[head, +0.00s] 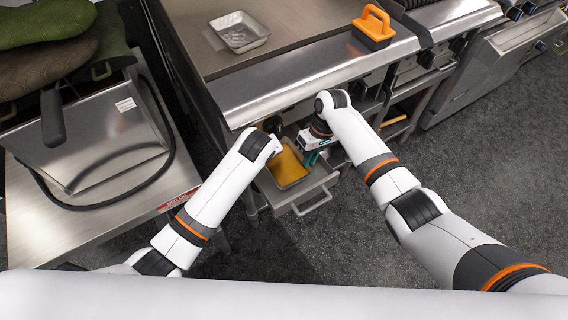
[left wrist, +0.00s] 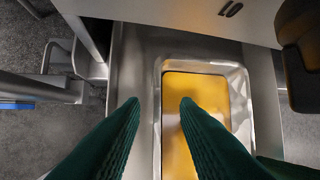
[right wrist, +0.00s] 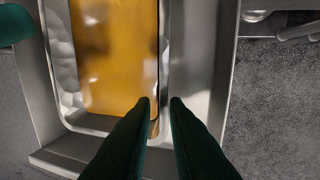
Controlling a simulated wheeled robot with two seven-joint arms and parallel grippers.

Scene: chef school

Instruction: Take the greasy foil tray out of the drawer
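The greasy foil tray (head: 288,170), filled with yellow-orange grease, lies in the pulled-out drawer (head: 325,182) under the griddle. My right gripper (head: 313,157) is at the drawer's right side. In the right wrist view its fingers (right wrist: 160,101) are apart, on either side of the foil tray's rim (right wrist: 62,95). My left gripper is mostly hidden by its arm in the head view. In the left wrist view its fingers (left wrist: 160,102) are wider apart, over the tray's left rim, with the foil tray (left wrist: 240,95) beneath and to the right. Whether the fingers touch the rim cannot be told.
An empty foil tray (head: 240,32) sits on the griddle top (head: 290,18), with an orange-handled block (head: 373,26) to its right. The griddle's steel front ledge (head: 300,75) overhangs the drawer. A steel side table (head: 95,225) stands at left. Dark floor is clear in front.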

